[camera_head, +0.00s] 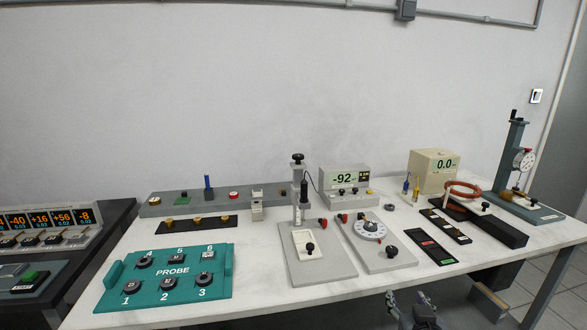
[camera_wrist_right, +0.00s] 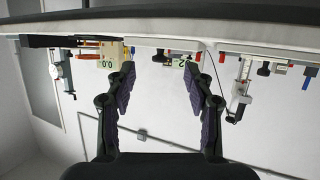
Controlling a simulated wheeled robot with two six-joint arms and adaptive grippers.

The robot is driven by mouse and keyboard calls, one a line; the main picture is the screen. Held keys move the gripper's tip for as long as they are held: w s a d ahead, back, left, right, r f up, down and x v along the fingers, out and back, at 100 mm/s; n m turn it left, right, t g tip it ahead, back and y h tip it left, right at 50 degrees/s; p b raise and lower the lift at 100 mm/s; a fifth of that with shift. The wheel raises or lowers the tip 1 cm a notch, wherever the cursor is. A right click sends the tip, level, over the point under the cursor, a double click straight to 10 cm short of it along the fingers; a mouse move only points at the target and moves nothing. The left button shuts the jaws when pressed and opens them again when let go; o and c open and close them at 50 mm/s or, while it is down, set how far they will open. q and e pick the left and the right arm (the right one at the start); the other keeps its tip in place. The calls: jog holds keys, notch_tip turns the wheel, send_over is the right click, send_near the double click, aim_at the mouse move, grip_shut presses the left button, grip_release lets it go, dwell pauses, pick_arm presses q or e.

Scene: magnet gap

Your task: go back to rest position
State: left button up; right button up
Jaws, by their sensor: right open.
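My right gripper (camera_head: 406,300) shows at the bottom of the head view, in front of the white table's front edge and touching nothing that I can see. In the right wrist view, which is upside down, its two dark fingers (camera_wrist_right: 158,75) stand apart with nothing between them. My left gripper is in neither view. The white table (camera_head: 262,262) carries the instruments, and its underside edge runs across the top of the wrist view.
A teal PROBE panel (camera_head: 217,252) sits front left. A display reading -92 (camera_head: 345,179), a dial plate (camera_head: 398,259), a beige meter (camera_head: 428,182) and a dial-gauge stand (camera_head: 514,152) stand on the table. A dark console (camera_head: 88,230) is at left.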

jog(key=s+a+f+n+g+y, duration=0.25)
jog(key=s+f+g, duration=0.85)
jog(key=s+f, duration=0.9)
jog(key=s+d+f, duration=0.1)
jog(key=s+f, duration=0.2)
jog(key=f, duration=0.8)
jog(key=s+d+f+g, duration=0.1)
jog(key=s+d+f, duration=0.15)
jog(key=f, duration=0.75)
jog(key=s+d+f, duration=0.1)
jog(key=s+f, duration=0.2)
jog(key=f, duration=0.8)
jog(key=s+f, duration=0.7)
jog(key=s, duration=0.3)
pick_arm(q)
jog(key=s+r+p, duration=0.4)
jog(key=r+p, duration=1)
jog(key=p, duration=0.1)
pick_arm(e)
jog(key=s+r, duration=0.3)
jog(key=r, duration=1)
jog(key=shift+s+d+r+g, duration=0.15)
jog(key=shift+s+r+g, duration=0.15)
jog(key=shift+g, duration=0.1)
